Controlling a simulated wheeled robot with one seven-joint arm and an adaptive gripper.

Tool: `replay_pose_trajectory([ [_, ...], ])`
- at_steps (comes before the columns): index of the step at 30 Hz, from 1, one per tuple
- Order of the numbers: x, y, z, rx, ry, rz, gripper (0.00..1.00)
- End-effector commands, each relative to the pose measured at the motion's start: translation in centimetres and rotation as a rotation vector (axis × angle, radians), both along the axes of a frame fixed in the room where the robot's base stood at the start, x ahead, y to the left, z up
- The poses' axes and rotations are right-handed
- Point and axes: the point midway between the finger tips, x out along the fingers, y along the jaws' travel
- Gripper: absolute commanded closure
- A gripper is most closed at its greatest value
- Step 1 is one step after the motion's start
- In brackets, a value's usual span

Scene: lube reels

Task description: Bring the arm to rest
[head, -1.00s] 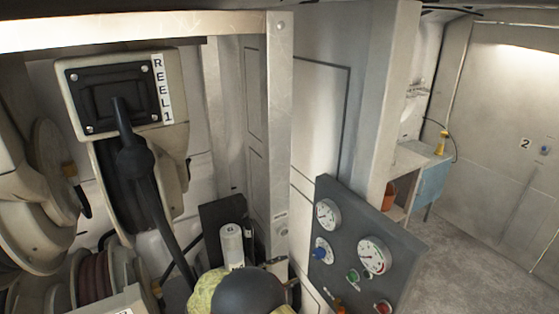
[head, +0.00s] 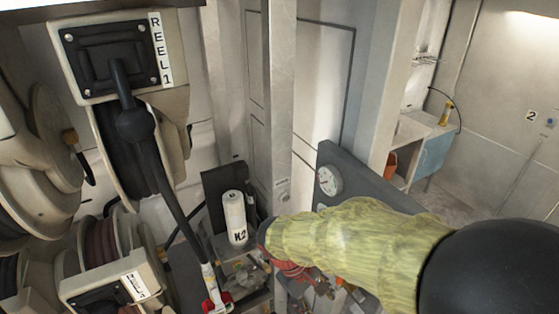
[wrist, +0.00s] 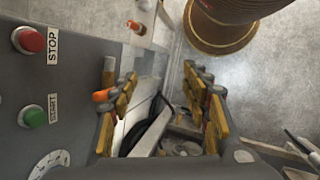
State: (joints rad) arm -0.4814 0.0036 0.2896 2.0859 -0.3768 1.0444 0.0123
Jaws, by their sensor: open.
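My arm, in a yellow-green sleeve with a black round joint, reaches in from the lower right of the head view and points left. My gripper (wrist: 160,82) shows in the wrist view, its two yellow-padded fingers apart with nothing held between them. In the head view I cannot make out the fingers clearly. The fingers hang beside a grey control panel (wrist: 75,75) with a red STOP button (wrist: 28,40) and a green START button (wrist: 33,116). Beyond and between them lie a black hose and metal parts.
The REEL 1 housing (head: 108,55) with its black hose stands at left, above more reels. A gauge panel (head: 352,172) is partly behind my arm. A blue cabinet (head: 433,154) stands farther back; grey floor is beside it.

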Motion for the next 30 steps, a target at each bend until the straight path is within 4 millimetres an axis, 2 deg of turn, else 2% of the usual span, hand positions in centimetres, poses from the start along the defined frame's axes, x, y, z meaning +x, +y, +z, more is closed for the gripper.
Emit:
replay_pose_trajectory([
  [1,-0.8,-0.5,1.3,0.061,-0.037,-0.055,0.53],
  [12,-6.0,-2.9,8.5,0.410,-0.314,-0.388,0.53],
  [18,-8.3,-5.4,12.2,0.511,-0.486,-0.512,0.53],
  [22,-8.9,-7.2,14.7,0.532,-0.596,-0.551,0.53],
  [25,-9.1,-8.3,16.0,0.538,-0.652,-0.575,0.53],
  [30,-9.1,-9.0,16.2,0.532,-0.667,-0.598,0.53],
])
